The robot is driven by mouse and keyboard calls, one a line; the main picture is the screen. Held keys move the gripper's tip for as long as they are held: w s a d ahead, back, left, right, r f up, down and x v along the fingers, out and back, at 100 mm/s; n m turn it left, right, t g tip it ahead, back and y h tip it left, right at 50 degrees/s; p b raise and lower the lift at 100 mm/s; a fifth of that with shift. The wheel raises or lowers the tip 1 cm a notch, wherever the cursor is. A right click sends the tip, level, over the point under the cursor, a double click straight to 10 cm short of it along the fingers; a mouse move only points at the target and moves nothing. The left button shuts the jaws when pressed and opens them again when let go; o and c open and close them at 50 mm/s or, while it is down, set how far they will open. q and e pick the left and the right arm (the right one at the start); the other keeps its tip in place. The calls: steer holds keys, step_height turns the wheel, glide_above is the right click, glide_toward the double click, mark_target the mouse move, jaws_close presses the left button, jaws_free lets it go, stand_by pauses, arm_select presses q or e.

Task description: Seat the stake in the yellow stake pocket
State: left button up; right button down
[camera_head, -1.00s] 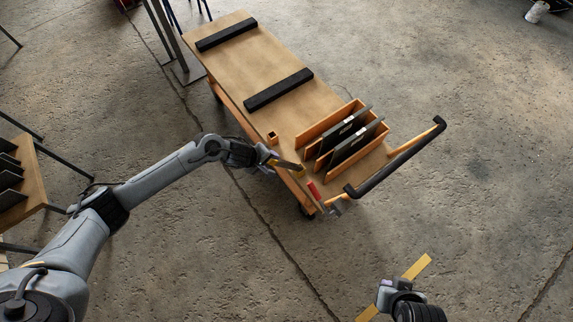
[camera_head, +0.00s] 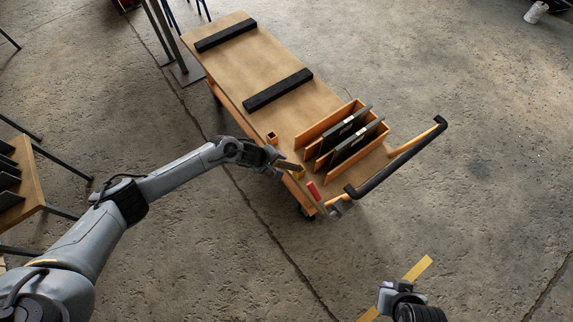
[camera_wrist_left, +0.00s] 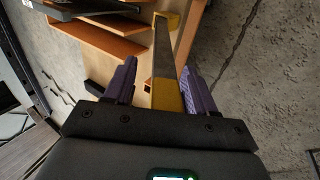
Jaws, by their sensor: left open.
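The cart (camera_head: 245,75) stands with a small square orange-brown socket (camera_head: 271,137) at its near edge. The stake, a long narrow bar with a dark face and yellow sides (camera_wrist_left: 165,65), runs between the purple fingers of my left gripper (camera_wrist_left: 158,85). The fingers are open, with a gap visible on each side of it. A yellow bracket-like piece (camera_wrist_left: 173,20), perhaps the yellow pocket, shows at its far end; I cannot tell whether it is seated there. In the head view my left gripper (camera_head: 276,160) is at the cart's near edge. My right gripper (camera_head: 385,288) is low in view, its fingers unclear.
Upright dark panels (camera_head: 343,131) stand in a wooden rack beside the cart's black-gripped handle (camera_head: 400,158). A red part (camera_head: 313,190) is close right of my left gripper. Black bars (camera_head: 278,90) cross the deck. A yellow strip (camera_head: 417,268) shows by my right gripper.

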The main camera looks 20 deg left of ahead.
arm_select(q)
steer(key=shift+c, duration=0.4)
jaws_close()
steer(key=shift+r, duration=0.1)
